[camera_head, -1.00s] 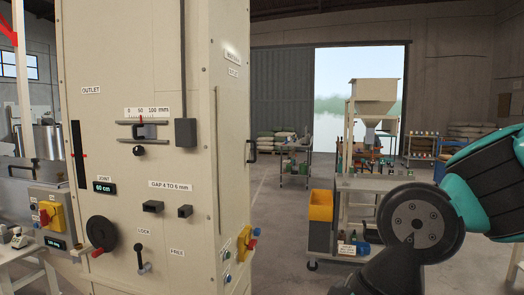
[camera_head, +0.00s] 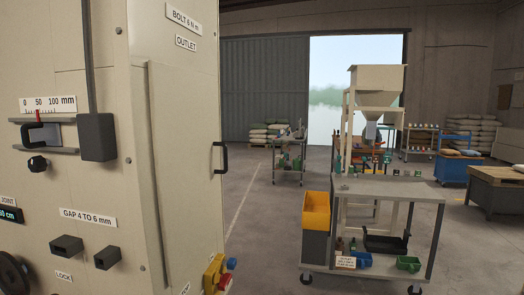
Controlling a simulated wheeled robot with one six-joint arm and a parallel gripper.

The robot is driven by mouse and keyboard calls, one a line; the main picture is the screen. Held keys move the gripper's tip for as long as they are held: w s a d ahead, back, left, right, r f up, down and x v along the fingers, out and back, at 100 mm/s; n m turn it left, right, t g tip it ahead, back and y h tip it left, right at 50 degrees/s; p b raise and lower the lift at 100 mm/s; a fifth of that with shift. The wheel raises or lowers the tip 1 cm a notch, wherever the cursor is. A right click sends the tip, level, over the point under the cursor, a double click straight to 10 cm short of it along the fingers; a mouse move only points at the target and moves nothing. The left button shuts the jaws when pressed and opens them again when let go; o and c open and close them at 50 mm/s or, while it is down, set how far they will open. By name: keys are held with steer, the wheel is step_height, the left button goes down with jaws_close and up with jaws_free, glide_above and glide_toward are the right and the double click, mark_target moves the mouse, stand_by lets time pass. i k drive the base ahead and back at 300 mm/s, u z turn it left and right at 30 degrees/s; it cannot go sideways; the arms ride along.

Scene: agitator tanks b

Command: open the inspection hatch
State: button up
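A tall cream cabinet (camera_head: 80,75) fills the left of the head view. On its narrow right side is a raised flat panel (camera_head: 185,160) with a dark bar handle (camera_head: 222,158) at its far edge. The panel looks shut. I see no label naming an inspection hatch, so I cannot tell whether this panel is it. Labels above it read "BOLT 6 N m" (camera_head: 183,18) and "OUTLET" (camera_head: 186,43). My gripper is not in view.
The front face carries a slide gauge (camera_head: 45,132), a grey box (camera_head: 96,137) and a black wheel (camera_head: 12,275) cut off by the frame. A yellow switch (camera_head: 213,273) sticks out low on the side. A trolley (camera_head: 385,188) stands right; open floor (camera_head: 255,240) lies between.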

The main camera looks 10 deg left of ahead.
mark_target(183, 102)
steer(key=u, duration=0.15)
steer(key=i, duration=0.95)
steer(key=u, duration=0.4)
